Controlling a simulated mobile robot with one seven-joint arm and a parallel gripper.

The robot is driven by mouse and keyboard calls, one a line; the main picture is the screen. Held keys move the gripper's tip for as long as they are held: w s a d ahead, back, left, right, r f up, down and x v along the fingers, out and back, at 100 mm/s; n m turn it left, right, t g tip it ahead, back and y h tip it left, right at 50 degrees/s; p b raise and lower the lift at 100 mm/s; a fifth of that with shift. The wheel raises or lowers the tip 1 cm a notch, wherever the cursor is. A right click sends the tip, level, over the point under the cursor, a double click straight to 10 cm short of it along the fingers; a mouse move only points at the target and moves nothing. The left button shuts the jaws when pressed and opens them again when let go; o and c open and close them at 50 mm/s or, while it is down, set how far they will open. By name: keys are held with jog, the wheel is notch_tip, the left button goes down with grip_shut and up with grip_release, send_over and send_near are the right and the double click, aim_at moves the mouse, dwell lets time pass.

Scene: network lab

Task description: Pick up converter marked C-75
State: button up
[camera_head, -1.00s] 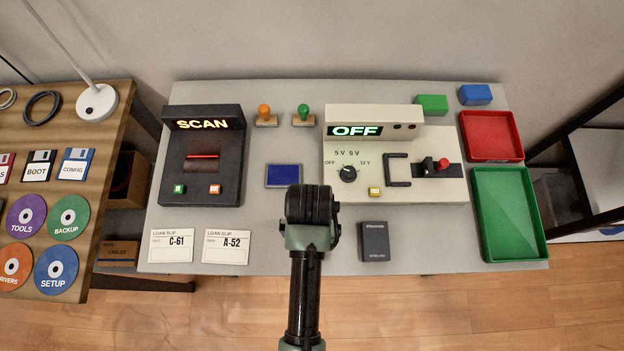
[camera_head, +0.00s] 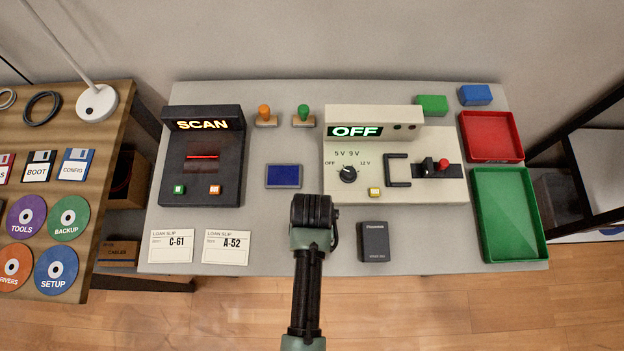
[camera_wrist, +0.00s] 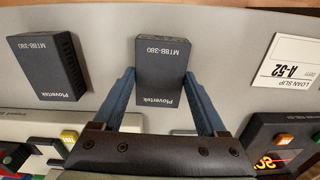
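A dark grey converter (camera_wrist: 162,74) labelled Plovertek lies between the two fingers of my gripper (camera_wrist: 160,76) in the wrist view. The fingers are apart, one along each side of it; I cannot tell if they touch it. My arm hides this converter in the head view. A second, similar converter (camera_head: 375,241) lies on the table to the right of my arm. It also shows at the left in the wrist view (camera_wrist: 48,66). No C-75 mark is readable on either one.
Loan slips C-61 (camera_head: 171,247) and A-52 (camera_head: 226,248) lie to the left. Behind stand a scanner box (camera_head: 228,165) and a test panel (camera_head: 430,188) reading OFF. A red tray (camera_head: 491,137) and a green tray (camera_head: 509,215) are at the right.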

jog(key=c, duration=0.9)
jog(key=shift+r, duration=0.15)
